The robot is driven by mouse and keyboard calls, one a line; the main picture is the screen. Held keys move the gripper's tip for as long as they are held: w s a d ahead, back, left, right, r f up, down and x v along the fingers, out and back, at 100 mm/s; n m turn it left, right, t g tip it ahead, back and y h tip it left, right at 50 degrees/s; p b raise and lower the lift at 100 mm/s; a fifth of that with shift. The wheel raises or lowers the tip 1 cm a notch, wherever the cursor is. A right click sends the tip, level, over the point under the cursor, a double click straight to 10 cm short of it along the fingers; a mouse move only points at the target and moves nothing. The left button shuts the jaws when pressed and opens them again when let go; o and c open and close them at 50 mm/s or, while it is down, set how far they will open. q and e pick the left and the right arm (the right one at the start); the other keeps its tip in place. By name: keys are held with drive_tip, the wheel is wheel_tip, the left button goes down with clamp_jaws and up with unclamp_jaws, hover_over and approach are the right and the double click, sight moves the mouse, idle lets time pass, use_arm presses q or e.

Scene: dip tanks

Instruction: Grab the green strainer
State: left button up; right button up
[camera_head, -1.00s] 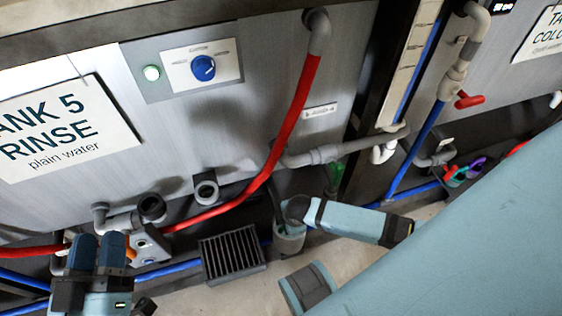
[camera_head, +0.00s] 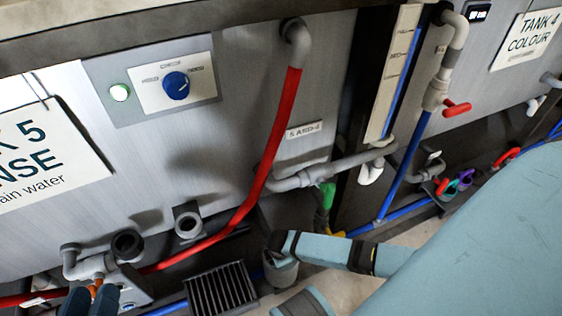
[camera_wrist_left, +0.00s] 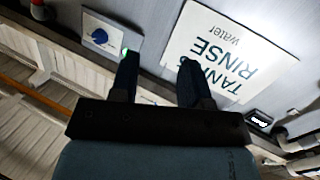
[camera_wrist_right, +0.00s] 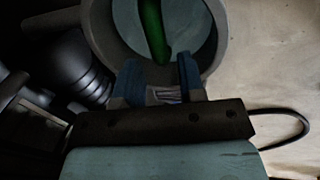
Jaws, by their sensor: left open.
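In the right wrist view a slim green piece (camera_wrist_right: 153,30), apparently part of the green strainer, shows inside a round grey pot (camera_wrist_right: 215,12). Its lower part and full shape are hidden. My right gripper (camera_wrist_right: 160,72) is open at the pot's near rim, with its fingertips apart and the green piece beyond them. In the head view my right gripper (camera_head: 280,243) is over the grey pot (camera_head: 281,272). A green piece (camera_head: 327,195) also shows beside a grey pipe; I cannot tell what it is. My left gripper (camera_head: 90,294) is open and empty at the lower left.
A dark ribbed grate (camera_head: 221,288) lies left of the pot. A red hose (camera_head: 268,160) runs down the tank front, with grey pipe stubs (camera_head: 187,222) below. Blue pipes (camera_head: 405,165) stand to the right. The pale floor (camera_head: 420,232) is partly clear.

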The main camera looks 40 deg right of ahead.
drive_tip(key=f, duration=0.1)
drive_tip(key=f+b, duration=0.1)
drive_tip(key=f, duration=0.1)
drive_tip(key=shift+w+f+b, duration=0.25)
drive_tip(key=shift+w+b, duration=0.05)
drive_tip(key=shift+b, duration=0.05)
drive_tip(key=shift+r, duration=0.1)
clamp_jaws()
